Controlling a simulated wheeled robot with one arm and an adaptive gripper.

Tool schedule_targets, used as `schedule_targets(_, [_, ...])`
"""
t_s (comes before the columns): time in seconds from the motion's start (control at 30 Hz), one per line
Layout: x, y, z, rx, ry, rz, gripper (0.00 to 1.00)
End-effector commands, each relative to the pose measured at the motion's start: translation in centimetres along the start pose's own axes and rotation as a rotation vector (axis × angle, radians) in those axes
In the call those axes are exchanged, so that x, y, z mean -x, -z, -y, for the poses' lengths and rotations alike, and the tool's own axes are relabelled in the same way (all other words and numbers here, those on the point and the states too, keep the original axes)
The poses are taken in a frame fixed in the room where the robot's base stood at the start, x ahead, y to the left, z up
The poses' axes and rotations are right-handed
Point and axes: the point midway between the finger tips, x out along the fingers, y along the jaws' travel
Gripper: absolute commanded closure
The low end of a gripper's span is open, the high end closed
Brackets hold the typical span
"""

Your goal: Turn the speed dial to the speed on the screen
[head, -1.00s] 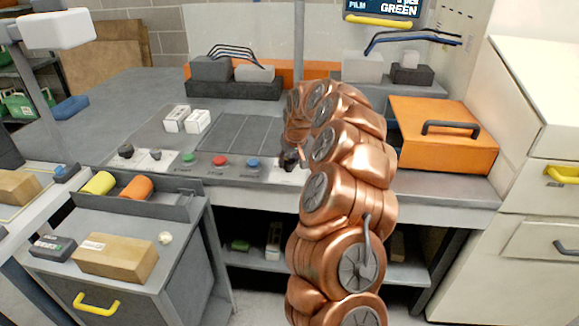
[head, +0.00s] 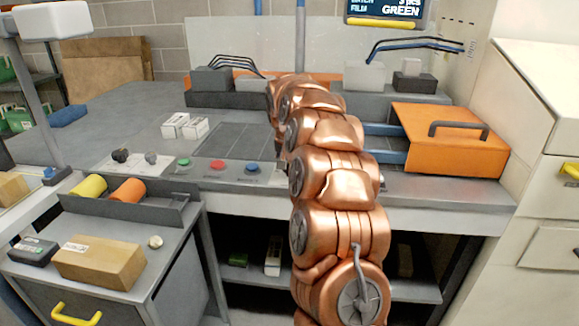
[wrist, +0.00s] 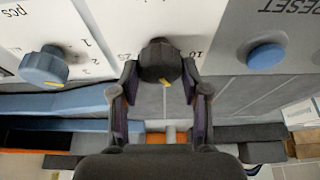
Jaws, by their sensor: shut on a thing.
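In the wrist view a black dial (wrist: 160,62) with a small orange mark on its edge sits on a white panel with printed numbers, "10" readable beside it. My gripper (wrist: 160,80) is shut on this dial, one finger on each side. In the head view my arm hides the dial and the gripper.
A blue-grey knob (wrist: 44,66) marked "pcs" is left of the dial in the wrist view, and a blue RESET button (wrist: 266,55) is to the right. An orange lidded box (head: 450,145) stands right of my arm. Green and red buttons line the panel.

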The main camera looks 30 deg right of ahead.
Motion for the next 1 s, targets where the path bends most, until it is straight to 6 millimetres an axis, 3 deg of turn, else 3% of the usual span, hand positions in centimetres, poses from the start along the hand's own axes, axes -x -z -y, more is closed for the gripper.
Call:
schedule_targets(0.33, [-0.08, -0.09, 0.01, 0.000, -0.001, 0.003, 0.89])
schedule_targets(0.37, [-0.07, -0.09, 0.01, 0.000, -0.001, 0.003, 0.51])
schedule_targets(0.57, [-0.04, -0.05, 0.00, -0.001, -0.001, 0.002, 0.30])
schedule_targets(1.0, [0.37, -0.01, 0.05, 0.000, 0.000, -0.001, 0.29])
